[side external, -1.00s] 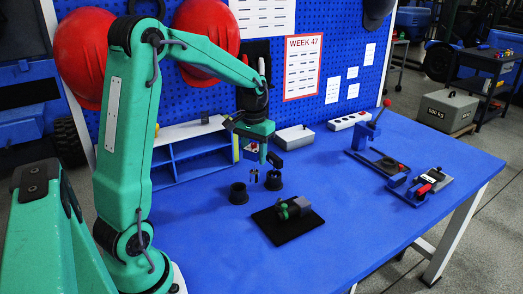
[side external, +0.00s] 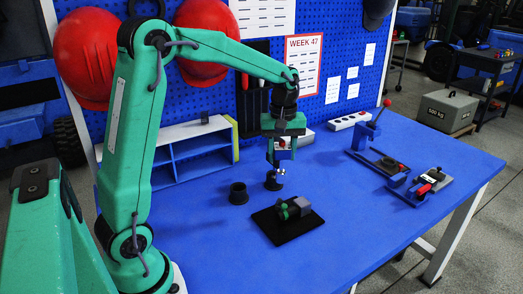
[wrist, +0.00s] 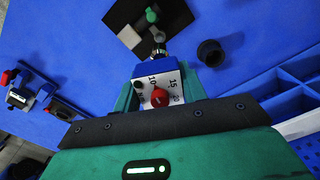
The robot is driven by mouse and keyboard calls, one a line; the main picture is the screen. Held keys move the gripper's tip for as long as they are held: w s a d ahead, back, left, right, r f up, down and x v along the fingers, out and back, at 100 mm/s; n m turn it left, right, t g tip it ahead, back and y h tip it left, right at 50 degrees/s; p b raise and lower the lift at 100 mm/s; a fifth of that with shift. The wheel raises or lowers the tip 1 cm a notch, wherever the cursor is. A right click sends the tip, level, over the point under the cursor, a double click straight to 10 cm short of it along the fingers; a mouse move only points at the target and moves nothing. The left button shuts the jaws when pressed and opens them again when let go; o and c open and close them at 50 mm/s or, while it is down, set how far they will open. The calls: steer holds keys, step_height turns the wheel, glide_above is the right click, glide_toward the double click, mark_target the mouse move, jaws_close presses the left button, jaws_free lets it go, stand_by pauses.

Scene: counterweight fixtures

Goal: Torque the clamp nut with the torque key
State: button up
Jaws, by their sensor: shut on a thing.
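My gripper (side external: 281,150) is shut on the torque key, which has a white dial face (wrist: 160,88) with numbers and a red knob. The clamp fixture, with a green part (side external: 283,211) and a grey-purple block (side external: 303,204), sits on a black plate (side external: 286,230) nearer the camera. In the wrist view the green part (wrist: 152,15) shows beyond the tip. I cannot clearly pick out the clamp nut.
Another black cup (side external: 238,193) stands left of the plate; it also shows in the wrist view (wrist: 210,52). A blue shelf unit (side external: 190,158) stands at the back left. Fixtures with a red-knobbed lever (side external: 372,135) and a red handle (side external: 424,188) stand at the right. The front table is clear.

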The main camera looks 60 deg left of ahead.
mark_target(281, 170)
steer(key=shift+f, duration=0.2)
steer(key=shift+f, duration=2.4)
steer(key=shift+f, duration=1.55)
stand_by(0.5)
steer(key=shift+m, duration=0.4)
stand_by(0.4)
steer(key=shift+m, duration=5.2)
